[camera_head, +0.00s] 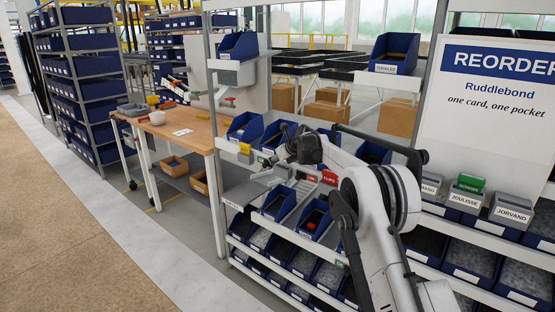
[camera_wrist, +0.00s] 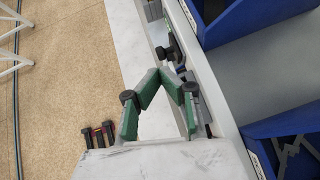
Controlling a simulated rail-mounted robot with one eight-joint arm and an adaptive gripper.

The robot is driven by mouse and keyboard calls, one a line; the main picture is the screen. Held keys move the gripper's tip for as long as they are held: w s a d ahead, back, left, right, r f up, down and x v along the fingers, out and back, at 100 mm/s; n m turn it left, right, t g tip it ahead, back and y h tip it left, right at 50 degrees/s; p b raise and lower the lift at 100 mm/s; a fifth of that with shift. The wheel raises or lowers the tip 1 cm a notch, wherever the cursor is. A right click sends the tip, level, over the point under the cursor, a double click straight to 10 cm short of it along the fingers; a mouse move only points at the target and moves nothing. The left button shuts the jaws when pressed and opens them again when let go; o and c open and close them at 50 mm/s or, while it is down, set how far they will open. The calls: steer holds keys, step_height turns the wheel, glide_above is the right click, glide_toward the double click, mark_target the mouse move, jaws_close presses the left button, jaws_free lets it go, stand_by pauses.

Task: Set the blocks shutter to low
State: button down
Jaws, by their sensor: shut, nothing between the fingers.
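My gripper (camera_wrist: 169,76) shows in the wrist view with its two green-padded fingers meeting at their tips, shut and empty. The tips are close to a dark knob-like part (camera_wrist: 173,48) beside a pale shelf rail (camera_wrist: 207,75); I cannot tell whether they touch it. In the head view my arm reaches over the rack of blue bins, and its wrist hides most of the gripper. A red tag (camera_head: 329,178), apparently reading CLIPS, is on the rack's front near my wrist. I cannot make out a blocks label or which part is the blocks shutter, nor its setting.
Blue bins (camera_head: 279,203) fill the sloped rack levels below my wrist. A wooden workbench (camera_head: 190,133) stands to the left. A REORDER board (camera_head: 497,100) and grey card pockets (camera_head: 512,208) are at the right. The floor (camera_head: 80,230) at the left is clear.

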mark_target(266, 165)
steer(key=shift+x, duration=2.3)
steer(key=shift+w, duration=0.1)
